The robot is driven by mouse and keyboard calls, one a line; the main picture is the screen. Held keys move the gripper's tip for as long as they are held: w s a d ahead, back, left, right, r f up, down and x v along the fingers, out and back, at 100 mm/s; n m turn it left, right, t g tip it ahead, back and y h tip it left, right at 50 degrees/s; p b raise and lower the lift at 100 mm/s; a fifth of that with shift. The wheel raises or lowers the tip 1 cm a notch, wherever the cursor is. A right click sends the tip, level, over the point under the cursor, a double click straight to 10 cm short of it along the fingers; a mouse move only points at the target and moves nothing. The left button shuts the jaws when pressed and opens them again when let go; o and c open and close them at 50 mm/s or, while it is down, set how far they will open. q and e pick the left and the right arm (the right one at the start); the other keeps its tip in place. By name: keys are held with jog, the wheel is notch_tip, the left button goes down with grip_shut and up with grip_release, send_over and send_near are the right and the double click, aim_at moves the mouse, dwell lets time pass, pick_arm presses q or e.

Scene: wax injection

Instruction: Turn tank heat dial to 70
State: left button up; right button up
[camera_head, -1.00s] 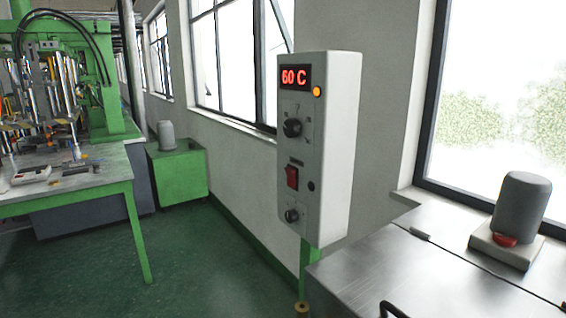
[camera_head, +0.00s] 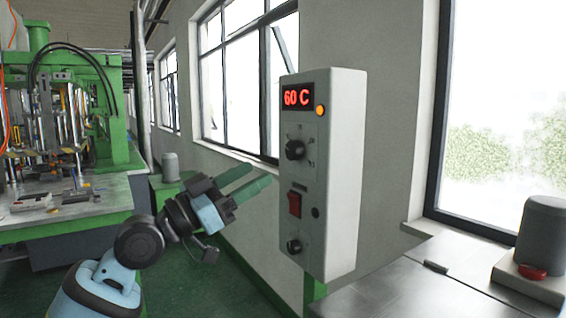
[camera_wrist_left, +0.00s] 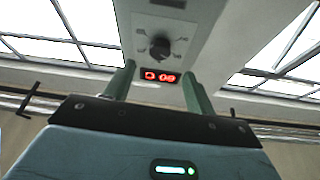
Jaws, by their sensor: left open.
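A white control box (camera_head: 343,190) stands upright by the wall in the head view. Its red display (camera_head: 297,96) reads 60 C, with an orange lamp (camera_head: 320,111) beside it. The upper black dial (camera_head: 295,150) sits below the display, and a lower black dial (camera_head: 294,246) sits under a red switch (camera_head: 294,204). My left gripper (camera_head: 262,180) is open and empty, left of the box and pointing toward it. In the left wrist view the upper dial (camera_wrist_left: 160,46) and the display (camera_wrist_left: 160,76) show upside down, beyond and between the two green fingers (camera_wrist_left: 158,80). My right gripper is not in view.
A metal worktop (camera_head: 400,285) lies at lower right, with a grey cylinder on a base with a red button (camera_head: 532,271). A green machine and a cluttered table (camera_head: 110,200) stand at left. Windows line the wall behind the box.

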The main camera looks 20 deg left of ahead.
aim_at(289, 153)
pick_arm(q)
jog(key=p+x, duration=0.2)
jog(key=x, duration=0.5)
jog(key=shift+r, duration=0.25)
jog(key=shift+w+d, duration=0.2)
jog(key=shift+w, duration=0.05)
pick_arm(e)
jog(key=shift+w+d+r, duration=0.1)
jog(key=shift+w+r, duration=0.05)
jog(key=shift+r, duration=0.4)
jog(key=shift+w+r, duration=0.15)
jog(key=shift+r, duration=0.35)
pick_arm(q)
jog(key=c, duration=1)
jog(key=shift+o, duration=0.2)
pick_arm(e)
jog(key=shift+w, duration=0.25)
